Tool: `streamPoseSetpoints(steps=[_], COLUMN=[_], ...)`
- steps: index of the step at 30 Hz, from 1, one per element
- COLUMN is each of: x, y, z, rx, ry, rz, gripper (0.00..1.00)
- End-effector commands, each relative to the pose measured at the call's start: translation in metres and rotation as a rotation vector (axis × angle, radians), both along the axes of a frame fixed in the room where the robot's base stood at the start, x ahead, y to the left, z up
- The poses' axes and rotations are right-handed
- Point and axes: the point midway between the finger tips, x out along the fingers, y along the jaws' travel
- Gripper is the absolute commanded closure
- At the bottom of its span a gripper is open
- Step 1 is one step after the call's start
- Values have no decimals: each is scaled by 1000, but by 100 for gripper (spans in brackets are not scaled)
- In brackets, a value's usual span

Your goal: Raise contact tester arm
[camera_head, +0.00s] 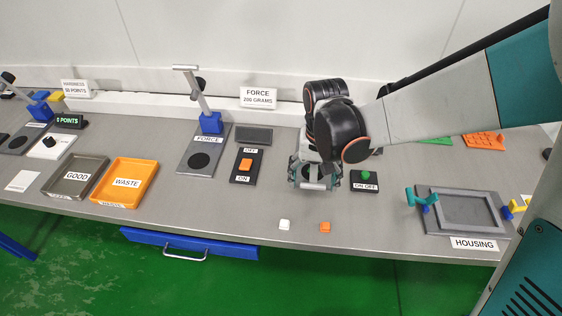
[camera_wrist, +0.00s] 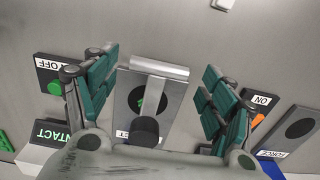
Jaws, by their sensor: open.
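The contact tester (camera_wrist: 171,98) shows in the wrist view as a grey plate with a dark round patch and a green spot. Its arm (camera_wrist: 154,92) lies low over the plate and ends in a silver crossbar handle (camera_wrist: 158,67). A black round part (camera_wrist: 146,131) sits on the arm. My gripper (camera_wrist: 160,60) is open, with one finger pad on each side of the handle and gaps to both. In the head view my gripper (camera_head: 313,180) hides most of the tester; the handle shows just below it. Contact with the handle is not visible.
Beside the tester are an ON/OFF switch with a green button (camera_head: 365,180) and one with an orange button (camera_head: 246,165). The force tester's arm (camera_head: 193,88) stands raised. White (camera_head: 284,224) and orange (camera_head: 325,227) pieces lie near the front edge. The housing fixture (camera_head: 430,220) is right.

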Motion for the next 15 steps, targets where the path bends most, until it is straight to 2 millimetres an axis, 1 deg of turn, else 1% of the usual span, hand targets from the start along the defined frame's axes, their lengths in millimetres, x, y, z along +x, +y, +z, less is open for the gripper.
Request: streamPoseSetpoints(steps=[1, 4, 14, 15], x=[0, 0, 1, 1], y=[0, 0, 0, 0], z=[-6, -11, -12, -12], rx=[0, 0, 0, 0], ry=[0, 0, 0, 0], rz=[0, 0, -1, -1], gripper=[23, 23, 23, 26])
